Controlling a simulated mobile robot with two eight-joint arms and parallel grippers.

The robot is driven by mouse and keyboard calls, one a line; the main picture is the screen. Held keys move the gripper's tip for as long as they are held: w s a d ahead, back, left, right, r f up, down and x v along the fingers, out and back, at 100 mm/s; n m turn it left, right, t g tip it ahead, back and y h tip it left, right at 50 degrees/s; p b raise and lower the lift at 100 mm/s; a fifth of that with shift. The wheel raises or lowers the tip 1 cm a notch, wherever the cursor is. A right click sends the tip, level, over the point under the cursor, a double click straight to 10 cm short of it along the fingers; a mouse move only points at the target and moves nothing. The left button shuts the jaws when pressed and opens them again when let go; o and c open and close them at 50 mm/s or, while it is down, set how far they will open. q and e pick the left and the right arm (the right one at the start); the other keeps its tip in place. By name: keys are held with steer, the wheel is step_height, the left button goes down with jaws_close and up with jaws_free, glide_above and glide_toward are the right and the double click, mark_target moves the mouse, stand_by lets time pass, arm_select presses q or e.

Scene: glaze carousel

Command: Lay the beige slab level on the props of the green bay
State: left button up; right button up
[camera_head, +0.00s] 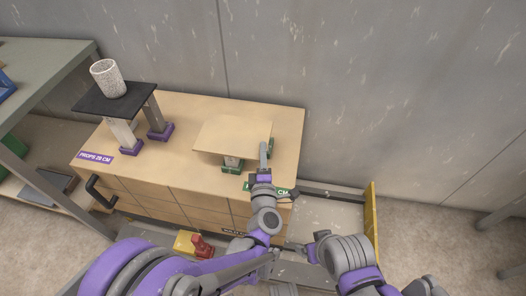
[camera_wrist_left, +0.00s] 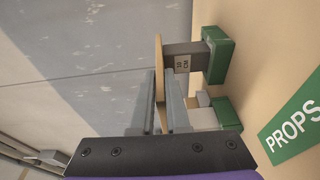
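The beige slab (camera_head: 232,135) lies over the props of the green bay and looks about level in the head view. A grey prop on a green base (camera_head: 232,166) shows under its front edge. In the left wrist view the slab (camera_wrist_left: 159,60) is edge-on, and a grey prop (camera_wrist_left: 184,56) on a green base meets its underside. A second prop (camera_wrist_left: 198,117) is partly hidden by a finger. My left gripper (camera_head: 263,152) is at the slab's front right edge, its fingers (camera_wrist_left: 162,82) closed on both faces. My right gripper (camera_head: 306,252) is low in front; its opening is unclear.
The purple bay at the left holds a dark slab (camera_head: 101,101) on props with a speckled cup (camera_head: 107,78) on it. A green-grey shelf (camera_head: 45,65) stands left. A red object (camera_head: 202,247) and a yellow box (camera_head: 184,242) sit low in front. A wall is close behind.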

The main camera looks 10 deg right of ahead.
arm_select(q)
steer(key=o, duration=0.4)
steer(key=shift+s+r, duration=0.1)
steer(key=shift+r, duration=0.1)
steer(key=s, duration=0.4)
steer(key=s+a, duration=0.1)
steer(key=s, duration=0.2)
steer(key=s+a, duration=0.1)
steer(key=s, duration=0.3)
steer(key=shift+s+a+f+b, duration=0.1)
steer(key=shift+s+b, duration=0.25)
